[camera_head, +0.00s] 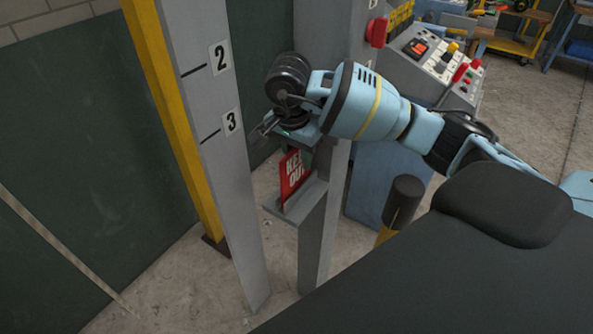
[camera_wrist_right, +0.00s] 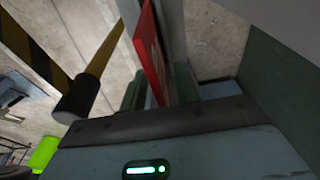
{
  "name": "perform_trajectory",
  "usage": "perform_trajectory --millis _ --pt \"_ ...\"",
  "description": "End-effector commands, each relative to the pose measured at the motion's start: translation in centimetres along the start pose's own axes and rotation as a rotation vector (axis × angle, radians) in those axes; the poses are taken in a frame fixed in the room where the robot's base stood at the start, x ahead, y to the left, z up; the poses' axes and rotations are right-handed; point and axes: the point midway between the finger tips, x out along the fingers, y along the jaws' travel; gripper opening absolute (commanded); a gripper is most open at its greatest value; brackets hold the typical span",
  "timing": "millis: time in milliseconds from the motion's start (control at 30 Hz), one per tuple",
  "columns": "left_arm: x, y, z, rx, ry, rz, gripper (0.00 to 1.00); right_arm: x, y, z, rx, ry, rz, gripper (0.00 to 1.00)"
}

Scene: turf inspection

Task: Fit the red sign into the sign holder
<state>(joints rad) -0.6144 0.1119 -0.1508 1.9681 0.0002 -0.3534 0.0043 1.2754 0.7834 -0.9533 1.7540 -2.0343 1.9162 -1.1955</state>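The red sign (camera_head: 292,178) with white "KEEP OUT" lettering stands roughly upright, slightly tilted, at the grey sign holder (camera_head: 312,199), a ledge on a grey post. Its lower edge meets the holder; I cannot tell how deep it sits. My right gripper (camera_head: 295,143) is just above the sign's top edge, its fingers mostly hidden in the head view. In the right wrist view the sign (camera_wrist_right: 152,50) is edge-on between the two dark green fingers (camera_wrist_right: 158,92), which stand apart with a gap at the right side. My left gripper is not in view.
A grey post with numbers 2 and 3 (camera_head: 218,120) and a yellow post (camera_head: 165,95) stand left of the holder. A black-topped yellow bollard (camera_head: 403,200) is to the right. A control console (camera_head: 425,60) stands behind my right arm.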

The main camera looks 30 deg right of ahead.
Motion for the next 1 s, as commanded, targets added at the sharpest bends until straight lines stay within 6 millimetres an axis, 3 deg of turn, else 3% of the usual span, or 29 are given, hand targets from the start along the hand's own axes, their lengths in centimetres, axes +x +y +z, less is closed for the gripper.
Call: perform_trajectory --millis 367,600,1000 --pt "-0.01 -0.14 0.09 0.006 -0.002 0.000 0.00 0.12 0.00 0.02 0.000 0.000 0.000 0.30" --pt "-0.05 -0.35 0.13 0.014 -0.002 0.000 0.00 0.11 0.00 0.02 0.000 0.000 0.000 0.00" --pt "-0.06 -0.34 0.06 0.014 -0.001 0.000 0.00 0.09 -0.01 0.01 0.000 0.000 0.000 0.00"
